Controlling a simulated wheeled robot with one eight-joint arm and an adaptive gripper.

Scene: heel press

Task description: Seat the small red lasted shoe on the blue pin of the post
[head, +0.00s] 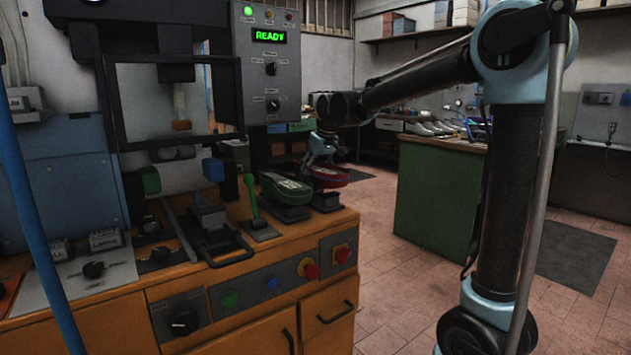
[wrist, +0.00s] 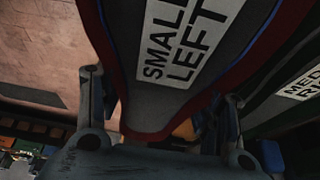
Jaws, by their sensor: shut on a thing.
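The small red shoe (head: 328,175) is at the right end of the bench, over or on a dark stand (head: 326,201). I cannot tell whether it touches the stand. In the wrist view its red-rimmed sole (wrist: 149,88) carries a white "SMALL LEFT" label. My gripper (head: 322,156) is shut on the shoe's narrow end, and its fingers stand either side of it in the wrist view (wrist: 162,118). The dark post (head: 209,222) with a bluish top stands left on the bench, below the press; its pin is too small to make out clearly.
A green shoe (head: 286,187) sits close left of the red one; its label edge (wrist: 303,86) shows in the wrist view. A green lever (head: 254,203) stands between it and the post. The press panel (head: 268,60) reads READY. Open floor (head: 400,240) lies right of the bench.

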